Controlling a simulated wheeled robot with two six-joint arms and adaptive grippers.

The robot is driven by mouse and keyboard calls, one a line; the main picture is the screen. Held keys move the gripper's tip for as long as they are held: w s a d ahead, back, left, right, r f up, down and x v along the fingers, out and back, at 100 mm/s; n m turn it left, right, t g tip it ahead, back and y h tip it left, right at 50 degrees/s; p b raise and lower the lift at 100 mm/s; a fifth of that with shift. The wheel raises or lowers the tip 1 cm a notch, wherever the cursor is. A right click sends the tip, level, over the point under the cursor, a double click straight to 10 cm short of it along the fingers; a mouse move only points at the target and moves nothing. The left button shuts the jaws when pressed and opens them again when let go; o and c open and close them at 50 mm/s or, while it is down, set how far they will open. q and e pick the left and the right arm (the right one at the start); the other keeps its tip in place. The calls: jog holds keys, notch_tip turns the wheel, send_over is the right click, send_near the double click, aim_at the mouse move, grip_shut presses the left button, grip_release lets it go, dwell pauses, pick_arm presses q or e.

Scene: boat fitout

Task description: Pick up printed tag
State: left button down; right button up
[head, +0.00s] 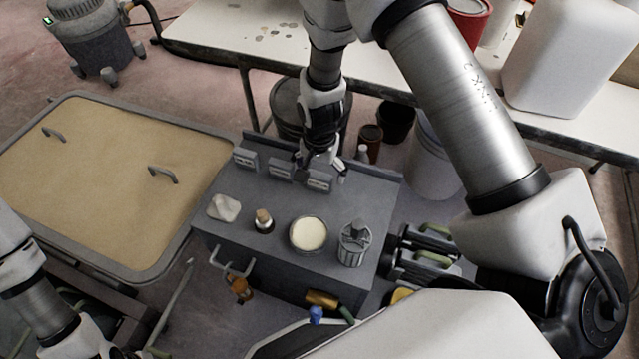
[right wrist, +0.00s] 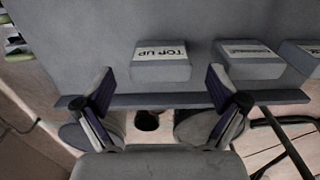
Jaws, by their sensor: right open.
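Three grey blocks with white printed tags stand in a row along the back of the grey bench top. The right one (head: 319,180) reads "TOP UP" in the right wrist view (right wrist: 160,60), upside down. The middle tag (head: 281,168) and the left tag (head: 245,157) have print too small to read. My right gripper (head: 321,158) is open and empty at the back edge of the bench, just behind the right tag. In the right wrist view its spread fingers (right wrist: 160,95) lie on either side of the "TOP UP" block, apart from it.
The bench top (head: 277,208) also holds a white cloth (head: 223,207), a small bottle (head: 264,221), a cream-filled tin (head: 308,234) and a grey metal container (head: 354,243). A white table (head: 220,35) stands behind, with buckets beneath it. A tan hatch panel (head: 105,185) lies left.

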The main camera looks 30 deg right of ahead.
jog(key=shift+f, duration=0.85)
jog(key=shift+r, duration=0.1)
jog(key=c, duration=1.2)
jog(key=shift+r, duration=0.15)
